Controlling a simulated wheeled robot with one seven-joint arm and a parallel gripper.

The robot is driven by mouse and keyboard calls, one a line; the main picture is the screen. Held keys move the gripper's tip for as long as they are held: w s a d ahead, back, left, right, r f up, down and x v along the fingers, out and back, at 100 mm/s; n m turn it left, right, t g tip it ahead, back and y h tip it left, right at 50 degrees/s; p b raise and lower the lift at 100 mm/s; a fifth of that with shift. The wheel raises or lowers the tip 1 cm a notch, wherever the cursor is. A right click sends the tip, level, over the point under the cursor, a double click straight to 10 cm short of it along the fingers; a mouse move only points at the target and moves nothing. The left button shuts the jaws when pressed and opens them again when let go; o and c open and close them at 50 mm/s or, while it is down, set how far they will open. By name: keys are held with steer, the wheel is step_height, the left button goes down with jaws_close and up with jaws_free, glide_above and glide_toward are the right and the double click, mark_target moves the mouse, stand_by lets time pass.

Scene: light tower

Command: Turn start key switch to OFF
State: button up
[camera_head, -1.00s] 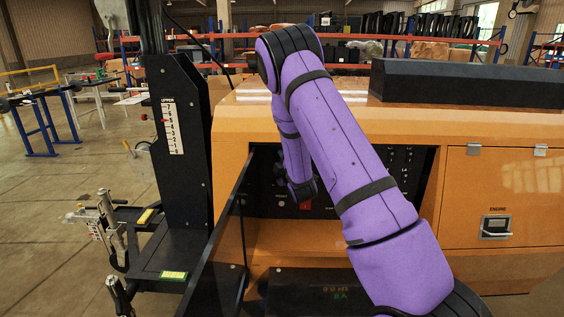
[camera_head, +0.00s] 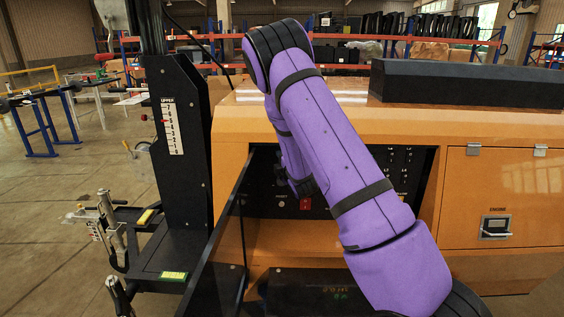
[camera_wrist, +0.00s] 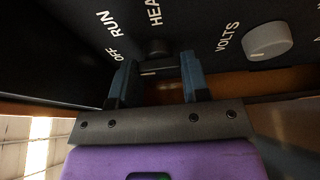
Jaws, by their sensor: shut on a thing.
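The start key switch (camera_wrist: 157,48) is a dark round knob on the black control panel in the wrist view. White labels OFF, RUN and one beginning HEA stand around it. My gripper (camera_wrist: 158,68) has its two blue-grey fingers on either side of the switch's dark handle, shut on it. A short pale mark shows on the handle between the fingers. In the head view my purple arm reaches into the panel recess and hides the switch and my fingers.
A grey VOLTS knob (camera_wrist: 267,41) sits to the right of my fingers. In the head view a red switch (camera_head: 305,204) is low on the panel. An open dark door (camera_head: 217,250) stands left of the recess. An orange cabinet door (camera_head: 500,195) is at the right.

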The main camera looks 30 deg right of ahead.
steer(key=o, duration=0.9)
steer(key=v, duration=1)
steer(key=shift+s, duration=0.4)
